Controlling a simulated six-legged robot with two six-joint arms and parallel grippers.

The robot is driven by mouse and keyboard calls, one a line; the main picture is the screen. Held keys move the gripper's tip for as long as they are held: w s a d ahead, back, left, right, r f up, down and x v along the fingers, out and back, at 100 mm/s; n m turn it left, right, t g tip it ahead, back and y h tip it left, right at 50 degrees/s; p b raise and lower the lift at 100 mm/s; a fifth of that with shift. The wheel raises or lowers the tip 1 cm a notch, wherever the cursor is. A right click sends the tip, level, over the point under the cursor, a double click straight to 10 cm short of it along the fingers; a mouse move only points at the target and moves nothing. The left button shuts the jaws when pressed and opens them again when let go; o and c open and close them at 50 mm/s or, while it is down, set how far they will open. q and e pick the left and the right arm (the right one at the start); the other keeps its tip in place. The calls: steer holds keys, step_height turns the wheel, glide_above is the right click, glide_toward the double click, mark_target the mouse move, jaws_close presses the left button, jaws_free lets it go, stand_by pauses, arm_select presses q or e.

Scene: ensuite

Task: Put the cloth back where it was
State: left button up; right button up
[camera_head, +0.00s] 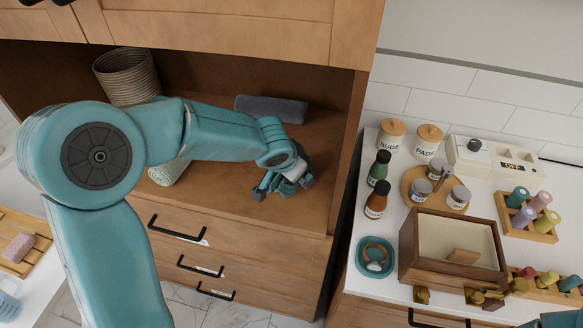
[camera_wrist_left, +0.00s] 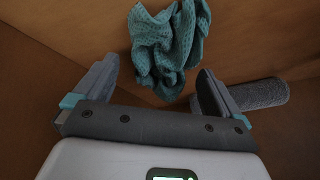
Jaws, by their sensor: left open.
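The teal waffle-textured cloth (camera_wrist_left: 166,48) lies crumpled in the left wrist view, just beyond and between the fingertips. My left gripper (camera_wrist_left: 158,70) is open, with one finger on each side of the cloth's lower end; I cannot tell whether they touch it. In the head view my left gripper (camera_head: 284,184) is low over the front of the cabinet's open shelf (camera_head: 222,196). The cloth is hard to separate from the teal gripper parts there. My right gripper is not in view.
A grey rolled towel (camera_head: 271,108) lies behind my gripper; it also shows in the left wrist view (camera_wrist_left: 258,93). A woven basket (camera_head: 127,74) stands at the back left. The right counter holds jars, bottles and a wooden box (camera_head: 452,267).

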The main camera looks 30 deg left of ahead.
arm_select(q)
steer(key=shift+r+p, duration=0.3)
steer(key=v, duration=1.1)
steer(key=shift+s+r+p, duration=0.2)
steer(key=shift+r+p, duration=0.05)
steer(key=shift+p, duration=0.05)
